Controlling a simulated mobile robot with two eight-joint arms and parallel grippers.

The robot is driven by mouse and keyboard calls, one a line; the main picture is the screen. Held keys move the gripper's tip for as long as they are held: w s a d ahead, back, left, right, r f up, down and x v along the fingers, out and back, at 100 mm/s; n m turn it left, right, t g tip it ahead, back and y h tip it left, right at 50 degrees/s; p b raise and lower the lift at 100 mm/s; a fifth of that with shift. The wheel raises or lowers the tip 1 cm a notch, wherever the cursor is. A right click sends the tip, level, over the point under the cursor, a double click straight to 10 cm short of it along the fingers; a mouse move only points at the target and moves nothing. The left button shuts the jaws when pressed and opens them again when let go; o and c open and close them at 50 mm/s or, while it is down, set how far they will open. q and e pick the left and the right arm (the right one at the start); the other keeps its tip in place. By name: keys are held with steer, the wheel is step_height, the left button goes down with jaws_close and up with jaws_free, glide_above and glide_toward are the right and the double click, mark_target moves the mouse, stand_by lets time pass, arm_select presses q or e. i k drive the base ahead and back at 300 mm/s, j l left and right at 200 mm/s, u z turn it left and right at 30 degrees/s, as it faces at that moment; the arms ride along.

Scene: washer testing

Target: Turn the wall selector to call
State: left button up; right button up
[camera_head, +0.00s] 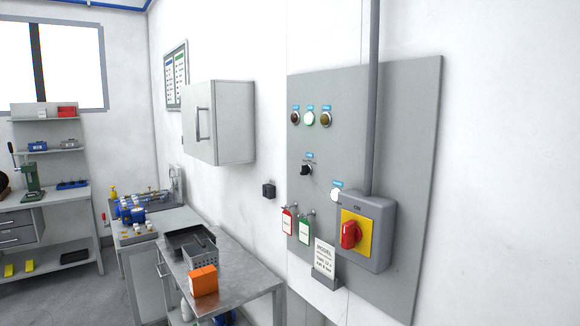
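A grey panel (340,120) is mounted on the white wall right of centre. A small black selector knob (306,170) sits on it below a blue label (308,156); the lettering is too small to read, so I cannot tell its position. A grey switch box (378,232) lower on the panel carries a red rotary handle (350,234) on a yellow plate, under the word ON. Neither of my grippers is in view.
Three round lamps or buttons (310,118) line the panel's top. Red (287,222) and green (305,230) tags and a card holder (324,270) are lower. A wall cabinet (218,123) juts out left. A metal bench (245,283) holds trays and an orange box (203,281).

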mark_target(304, 169)
steer(key=i+j+z, duration=0.15)
steer(key=i+j, duration=0.8)
